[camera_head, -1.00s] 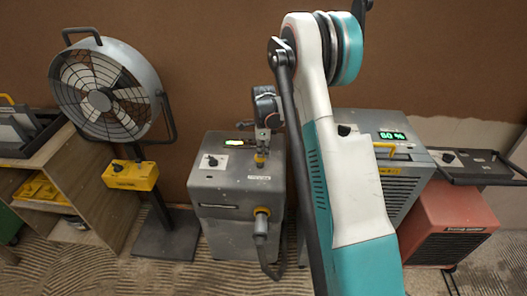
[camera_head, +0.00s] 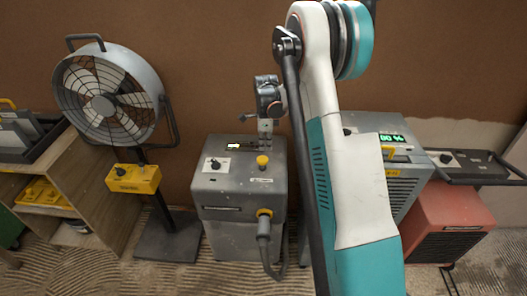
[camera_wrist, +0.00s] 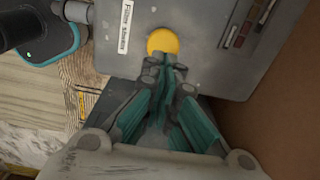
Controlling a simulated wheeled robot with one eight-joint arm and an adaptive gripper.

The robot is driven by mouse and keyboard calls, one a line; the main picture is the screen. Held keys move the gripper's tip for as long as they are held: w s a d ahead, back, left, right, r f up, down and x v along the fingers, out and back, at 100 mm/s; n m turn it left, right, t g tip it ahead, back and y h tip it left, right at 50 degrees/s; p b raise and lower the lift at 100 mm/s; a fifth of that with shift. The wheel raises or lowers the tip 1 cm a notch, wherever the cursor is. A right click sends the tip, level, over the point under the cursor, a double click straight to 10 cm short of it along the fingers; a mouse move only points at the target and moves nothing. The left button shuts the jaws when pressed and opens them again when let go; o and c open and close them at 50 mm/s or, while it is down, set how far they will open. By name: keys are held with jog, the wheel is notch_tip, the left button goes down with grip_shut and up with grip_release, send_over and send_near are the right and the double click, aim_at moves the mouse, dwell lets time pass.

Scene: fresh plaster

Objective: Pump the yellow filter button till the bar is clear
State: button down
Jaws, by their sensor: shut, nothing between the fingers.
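The grey machine (camera_head: 237,185) stands against the wall with a yellow button (camera_head: 262,161) on its top. A small lit bar (camera_head: 238,146) lies near the top's back edge; its exact fill is too small to read. My gripper (camera_head: 265,148) is shut and empty, above and just behind the button, with a visible gap in the head view. In the wrist view the yellow button (camera_wrist: 163,41) shows just beyond my closed fingertips (camera_wrist: 166,63), which hide its lower edge. Narrow dark slots with red and pale segments (camera_wrist: 240,30) show at upper right.
A dial on a white plate (camera_head: 215,164) sits left of the button. A fan (camera_head: 108,92) stands left; a grey unit with a green display (camera_head: 391,138) and a red heater (camera_head: 447,220) stand right.

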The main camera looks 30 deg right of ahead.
notch_tip(320, 180, up, 6)
jog(key=p, duration=0.1)
jog(key=shift+r+p, duration=0.15)
jog(key=shift+p, duration=0.15)
dwell(0.3)
